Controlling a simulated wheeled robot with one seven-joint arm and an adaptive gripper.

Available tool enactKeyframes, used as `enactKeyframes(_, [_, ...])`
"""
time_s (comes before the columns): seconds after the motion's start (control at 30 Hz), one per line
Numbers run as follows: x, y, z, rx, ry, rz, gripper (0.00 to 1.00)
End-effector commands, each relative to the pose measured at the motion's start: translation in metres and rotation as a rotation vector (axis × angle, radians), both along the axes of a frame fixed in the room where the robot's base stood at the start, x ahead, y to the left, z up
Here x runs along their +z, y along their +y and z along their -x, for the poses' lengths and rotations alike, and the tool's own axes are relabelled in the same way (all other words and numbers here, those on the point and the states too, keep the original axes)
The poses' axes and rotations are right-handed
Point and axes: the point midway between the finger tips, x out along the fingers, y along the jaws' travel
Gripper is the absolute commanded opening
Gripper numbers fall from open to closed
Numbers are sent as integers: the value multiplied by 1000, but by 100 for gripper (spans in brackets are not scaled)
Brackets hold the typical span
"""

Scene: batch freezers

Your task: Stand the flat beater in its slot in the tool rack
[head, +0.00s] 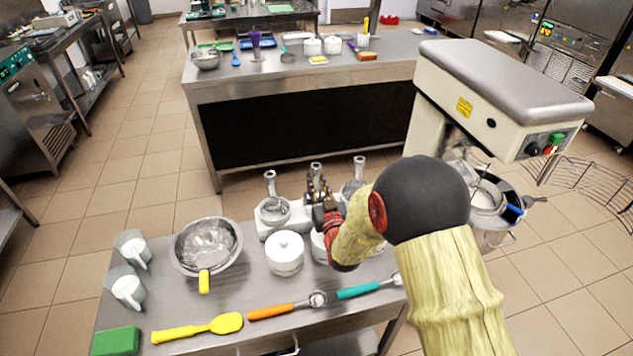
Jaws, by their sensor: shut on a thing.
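The tool rack (262,226) is a pale block at the back of the near steel table. A metal tool (270,184) stands upright at its left end, and another metal tool (358,172) stands upright at the right. My gripper (318,184) is between them, shut on a metal tool whose shank top (316,167) shows above the fingers. I take this held tool to be the flat beater. It looks upright over the rack's middle. Its lower part is hidden by my gripper and wrist, so I cannot tell whether it is in the slot.
A white lidded pot (284,254) stands close in front of the rack. A steel bowl (206,246), jugs (129,287), a yellow spatula (198,328) and scoops (287,306) lie around the table. A large mixer (500,85) stands to the right.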

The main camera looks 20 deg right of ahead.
Motion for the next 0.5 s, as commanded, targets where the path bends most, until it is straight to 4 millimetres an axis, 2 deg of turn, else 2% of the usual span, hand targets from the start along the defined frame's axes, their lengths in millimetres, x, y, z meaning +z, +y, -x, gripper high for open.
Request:
enactKeyframes(0.4, [-3, 0, -1, 0, -5, 0, 0])
enactKeyframes(0.43, [-3, 0, -1, 0, -5, 0, 18])
enactKeyframes(0.5, [-3, 0, -1, 0, -5, 0, 22])
